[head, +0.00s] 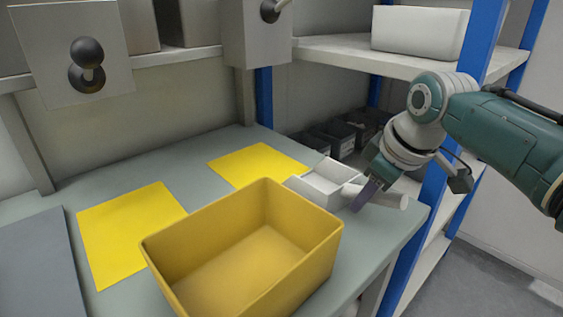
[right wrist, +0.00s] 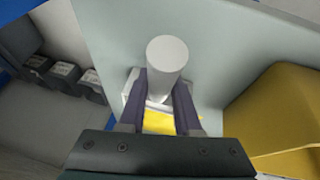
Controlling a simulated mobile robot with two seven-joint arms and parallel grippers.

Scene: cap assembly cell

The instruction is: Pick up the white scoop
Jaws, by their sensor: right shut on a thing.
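The white scoop (head: 322,184) is at the right edge of the grey-green table, just behind and right of the yellow bin. Its open box-like bowl points left and its round handle points right. My right gripper (head: 364,196) reaches down from the right and is shut on the handle. In the right wrist view the round end of the scoop's handle (right wrist: 167,55) stands out between the two dark fingers of my right gripper (right wrist: 163,100). I cannot tell whether the scoop touches the table. My left gripper is not in view.
A yellow bin (head: 165,250), empty, stands at the front of the table (head: 60,190). Two yellow mats (head: 130,230) and a dark grey mat (head: 35,262) lie flat. Behind are a shelf with a white box (head: 418,32), a blue post (head: 425,200) and dark bins (head: 335,137).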

